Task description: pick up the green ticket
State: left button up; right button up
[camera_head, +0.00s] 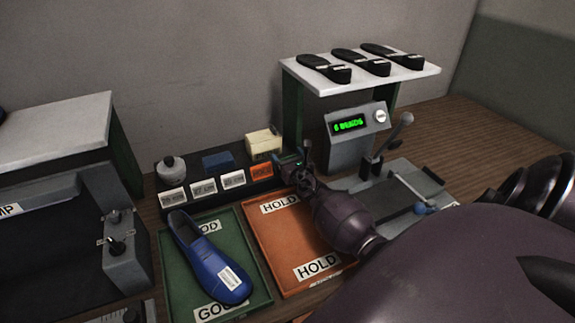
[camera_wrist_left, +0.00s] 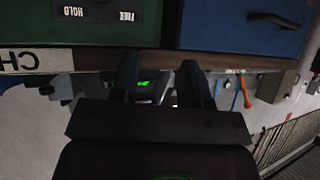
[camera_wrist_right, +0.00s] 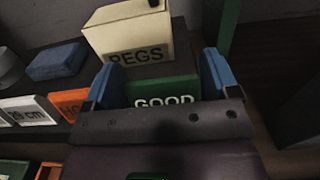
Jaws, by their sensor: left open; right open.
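The green ticket (camera_wrist_right: 168,91), marked GOOD, stands in the dark rack, seen in the right wrist view between the blue fingers of my right gripper (camera_wrist_right: 163,78). The fingers are open on either side of it; I cannot tell whether they touch it. In the head view my right gripper (camera_head: 298,168) is at the right end of the rack (camera_head: 222,193) and hides most of the ticket. My left gripper (camera_wrist_left: 160,78) shows only in its own wrist view, open and empty, its fingers in front of a bench edge.
An orange ticket (camera_head: 262,169) and several white size tickets stand left in the rack. A PEGS box (camera_head: 263,142) is behind. In front are a green GOOD tray (camera_head: 178,273) with a blue shoe (camera_head: 207,257) and an orange HOLD tray (camera_head: 282,240). A lever press (camera_head: 352,150) stands right.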

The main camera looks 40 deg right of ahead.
jog(key=shift+c, duration=0.3)
jog(key=c, duration=0.5)
